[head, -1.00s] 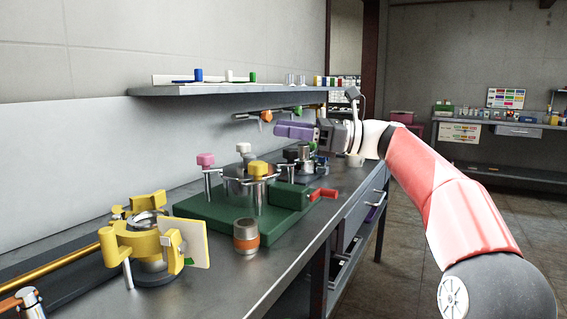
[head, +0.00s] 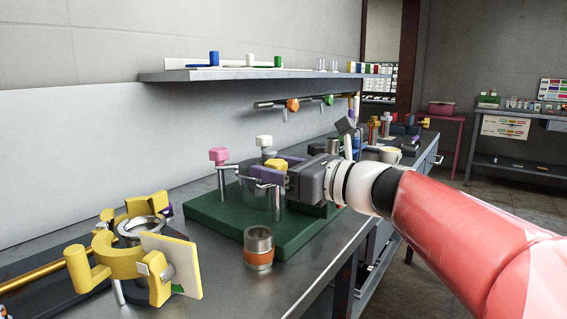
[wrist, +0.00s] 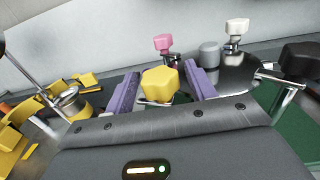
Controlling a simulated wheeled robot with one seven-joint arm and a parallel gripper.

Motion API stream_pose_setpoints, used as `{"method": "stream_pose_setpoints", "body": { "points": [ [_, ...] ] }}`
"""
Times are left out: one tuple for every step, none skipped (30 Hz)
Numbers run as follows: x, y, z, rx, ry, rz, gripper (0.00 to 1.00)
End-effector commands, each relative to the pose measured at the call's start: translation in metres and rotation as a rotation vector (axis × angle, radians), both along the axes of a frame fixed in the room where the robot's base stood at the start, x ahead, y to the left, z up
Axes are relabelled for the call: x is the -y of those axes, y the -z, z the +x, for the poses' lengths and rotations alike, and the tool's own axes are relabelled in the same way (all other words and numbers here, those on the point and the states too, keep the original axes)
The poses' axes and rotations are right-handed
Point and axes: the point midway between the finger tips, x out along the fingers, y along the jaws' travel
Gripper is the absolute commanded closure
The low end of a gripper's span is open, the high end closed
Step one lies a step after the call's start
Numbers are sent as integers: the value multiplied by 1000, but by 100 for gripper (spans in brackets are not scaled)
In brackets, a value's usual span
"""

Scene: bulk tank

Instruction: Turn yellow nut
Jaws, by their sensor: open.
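The yellow nut (wrist: 160,84) is a lobed knob on a post at the near side of the metal tank (head: 258,201), which stands on a green base (head: 215,215). In the wrist view the nut sits between the two purple fingers of my gripper (wrist: 160,92), which are open with a gap on each side. In the head view my gripper (head: 277,172) reaches in from the right at the nut's height and partly hides the nut (head: 270,165) and the tank. Whether a finger touches the nut I cannot tell.
A pink knob (head: 219,155), a white knob (head: 264,141) and a black knob (wrist: 302,56) stand around the tank. A metal cup with an orange band (head: 258,250) stands in front of the base. A yellow clamp fixture (head: 128,240) is at the left. A shelf (head: 250,76) runs above.

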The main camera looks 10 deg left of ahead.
Motion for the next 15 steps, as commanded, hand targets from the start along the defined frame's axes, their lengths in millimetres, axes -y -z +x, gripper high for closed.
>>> {"method": "stream_pose_setpoints", "body": {
  "points": [
    [-6, -1, 3, -2, -2, 1, 45],
    [-9, -1, 4, -2, -2, 2, 45],
    [-13, -1, 5, -2, -1, 2, 45],
    [-15, -1, 6, -2, -1, 2, 45],
    [-17, -1, 6, -2, -1, 2, 45],
    [-18, 0, 7, -1, 0, 0, 45],
    [-19, 0, 7, -1, 0, 0, 45],
    [-20, 0, 7, -1, 0, 0, 45],
    [-20, 0, 8, -1, 0, 0, 45],
    [-21, 0, 8, -1, 0, 0, 45],
    [-21, 0, 8, 0, 0, 0, 45],
    [-20, 0, 8, 0, 0, 0, 45],
    [-20, 0, 8, 0, 0, 0, 45],
    [-20, 0, 8, 0, 0, 0, 45],
    [-20, 0, 8, 0, 0, 0, 47]
  ]
}}
